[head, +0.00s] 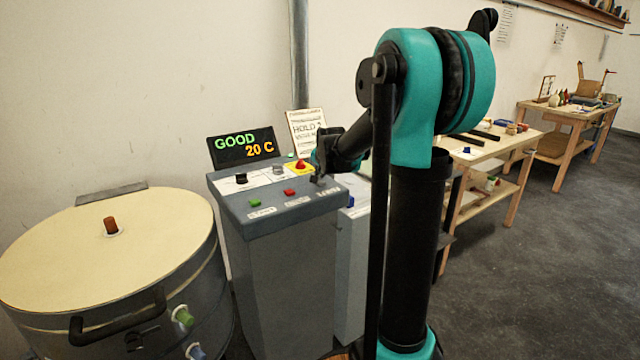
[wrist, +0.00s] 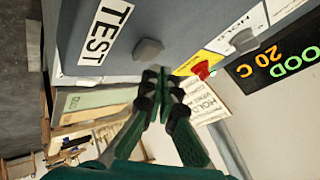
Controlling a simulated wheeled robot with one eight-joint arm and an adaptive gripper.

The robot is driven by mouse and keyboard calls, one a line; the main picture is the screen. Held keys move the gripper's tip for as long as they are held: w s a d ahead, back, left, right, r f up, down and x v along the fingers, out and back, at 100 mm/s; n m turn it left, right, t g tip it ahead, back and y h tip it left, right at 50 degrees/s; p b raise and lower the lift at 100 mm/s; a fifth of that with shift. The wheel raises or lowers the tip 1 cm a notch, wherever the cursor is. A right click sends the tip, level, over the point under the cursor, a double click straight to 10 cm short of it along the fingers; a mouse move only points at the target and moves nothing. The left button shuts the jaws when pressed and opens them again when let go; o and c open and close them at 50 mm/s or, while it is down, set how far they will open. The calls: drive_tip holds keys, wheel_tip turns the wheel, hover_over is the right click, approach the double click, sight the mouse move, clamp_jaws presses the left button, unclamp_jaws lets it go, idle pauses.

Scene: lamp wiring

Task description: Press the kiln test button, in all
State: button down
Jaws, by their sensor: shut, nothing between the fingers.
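The kiln test button is a grey block on the sloped panel beside a white label reading TEST; it shows in the wrist view (wrist: 148,50). In the head view the TEST label (head: 328,191) sits at the right end of the console's front row, and the button there is largely hidden by my gripper (head: 317,178). In the wrist view my gripper (wrist: 161,78) is shut and empty, its fingertips just beside the button. I cannot tell whether they touch it. The display (head: 242,147) reads GOOD and 20 C.
The console (head: 290,220) also carries a green button (head: 255,203), a red button (head: 290,191), a black knob (head: 241,178) and a red mushroom button on yellow (head: 300,164). A HOLD sign (head: 307,128) stands behind. The round kiln (head: 60,250) is at left.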

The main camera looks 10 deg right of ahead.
sight(321, 183)
drive_tip(key=shift+r, duration=2.55)
drive_tip(key=s+f+n+g, duration=0.1)
drive_tip(key=s+f+n, duration=0.2)
drive_tip(key=s+f, duration=0.4)
drive_tip(key=s+f+n+g, duration=0.2)
drive_tip(key=s+f, duration=0.6)
drive_tip(key=s, duration=1)
drive_tip(key=s+f+n+g, duration=0.2)
drive_tip(key=s+f+n, duration=0.2)
drive_tip(key=s, duration=0.9)
wheel_tip(321, 183, down, 4)
drive_tip(key=shift+s+a+r, duration=0.15)
drive_tip(key=shift+s+a, duration=0.15)
drive_tip(key=shift+a, duration=0.05)
drive_tip(key=c, duration=2.2)
unclamp_jaws()
